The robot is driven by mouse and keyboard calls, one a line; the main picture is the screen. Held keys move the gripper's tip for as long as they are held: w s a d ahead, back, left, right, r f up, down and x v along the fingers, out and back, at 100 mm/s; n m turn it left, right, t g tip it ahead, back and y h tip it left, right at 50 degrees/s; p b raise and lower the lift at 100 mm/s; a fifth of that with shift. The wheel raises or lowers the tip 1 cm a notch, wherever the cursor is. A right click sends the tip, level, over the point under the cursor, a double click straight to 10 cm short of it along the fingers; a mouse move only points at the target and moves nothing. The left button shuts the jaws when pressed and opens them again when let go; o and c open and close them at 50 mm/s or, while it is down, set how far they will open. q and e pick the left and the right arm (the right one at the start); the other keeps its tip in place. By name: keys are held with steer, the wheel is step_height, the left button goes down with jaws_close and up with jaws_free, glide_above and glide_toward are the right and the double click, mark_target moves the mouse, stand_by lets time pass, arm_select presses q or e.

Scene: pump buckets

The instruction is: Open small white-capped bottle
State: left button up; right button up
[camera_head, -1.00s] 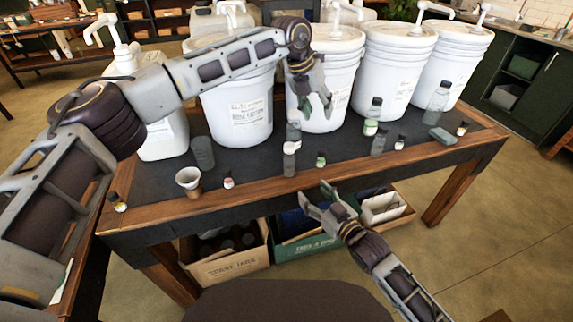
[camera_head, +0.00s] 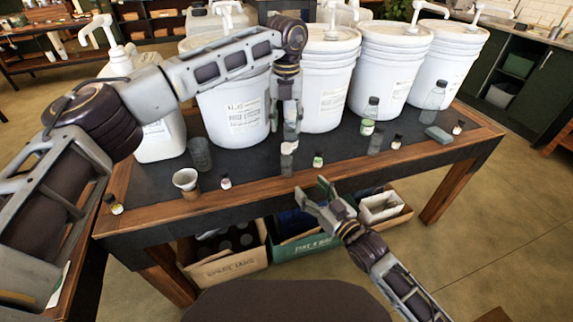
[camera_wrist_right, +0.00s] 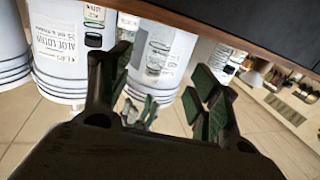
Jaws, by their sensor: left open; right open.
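A small clear bottle with a white cap (camera_head: 288,147) stands on the dark tabletop near the front edge, in front of the buckets. My left gripper (camera_head: 287,127) is open and points down just above and behind the cap; whether it touches the cap cannot be told. A greyish bottle behind is partly covered by its fingers. My right gripper (camera_head: 311,189) is open and empty, in front of the table edge, below and right of the bottle. Its spread fingers also show in the right wrist view (camera_wrist_right: 160,92).
A paper-coloured cup (camera_head: 187,182) and a dark tumbler (camera_head: 200,153) are at left. Large white pump buckets (camera_head: 328,85) line the back. Boxes (camera_head: 300,236) sit under the table.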

mark_target(290, 168)
steer(key=shift+w+a, duration=0.1)
steer(key=shift+w, duration=0.1)
steer(key=shift+x, duration=6.65)
jaws_close()
